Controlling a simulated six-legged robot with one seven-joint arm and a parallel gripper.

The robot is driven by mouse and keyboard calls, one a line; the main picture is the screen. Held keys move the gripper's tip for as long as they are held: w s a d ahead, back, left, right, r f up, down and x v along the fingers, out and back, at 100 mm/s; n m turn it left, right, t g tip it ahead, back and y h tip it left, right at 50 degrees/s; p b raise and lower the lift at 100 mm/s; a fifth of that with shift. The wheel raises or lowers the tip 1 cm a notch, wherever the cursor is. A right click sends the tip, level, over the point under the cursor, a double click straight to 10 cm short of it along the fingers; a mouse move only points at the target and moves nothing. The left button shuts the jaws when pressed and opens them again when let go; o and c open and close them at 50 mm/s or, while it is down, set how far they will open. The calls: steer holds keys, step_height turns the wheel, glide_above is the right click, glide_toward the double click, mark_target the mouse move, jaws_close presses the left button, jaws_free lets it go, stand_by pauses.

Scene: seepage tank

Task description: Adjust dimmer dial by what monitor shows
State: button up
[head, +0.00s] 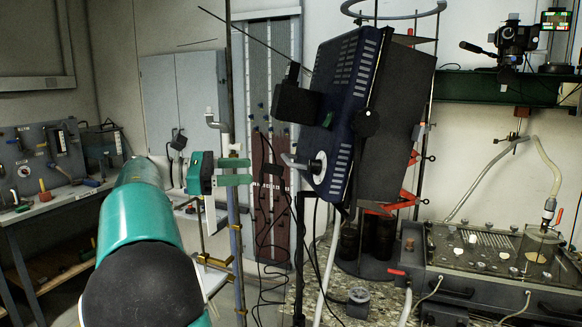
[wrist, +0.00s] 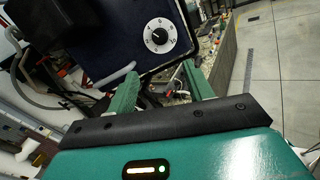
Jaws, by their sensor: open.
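The dimmer dial (wrist: 160,35) is a white numbered disc with a black knob, on the face of a dark blue lamp housing (head: 347,85). In the head view the dial (head: 318,166) shows nearly edge-on, low on the housing. Where the knob points is too small to read surely. My gripper (head: 250,171) is open and empty, its two green fingers aimed toward the housing, left of the dial and apart from it. In the wrist view the dial sits beyond the gap between the fingertips (wrist: 161,70). The monitor (head: 556,20) is small, at the top right, with green and red marks too small to read.
A grey curved handle (head: 294,161) sticks out beside the dial. A vertical pole (head: 235,230) stands near my gripper, and a black cable (head: 268,215) hangs below. A glass-topped tank (head: 480,250) is at the lower right. A camera (head: 515,40) stands beside the monitor.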

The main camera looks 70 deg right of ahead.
mark_target(309, 166)
steer(key=shift+y, duration=0.3)
steer(key=x, duration=0.9)
steer(key=r+x, duration=0.1)
steer(key=x, duration=0.4)
steer(key=shift+s+d, duration=0.1)
steer(key=c, duration=1)
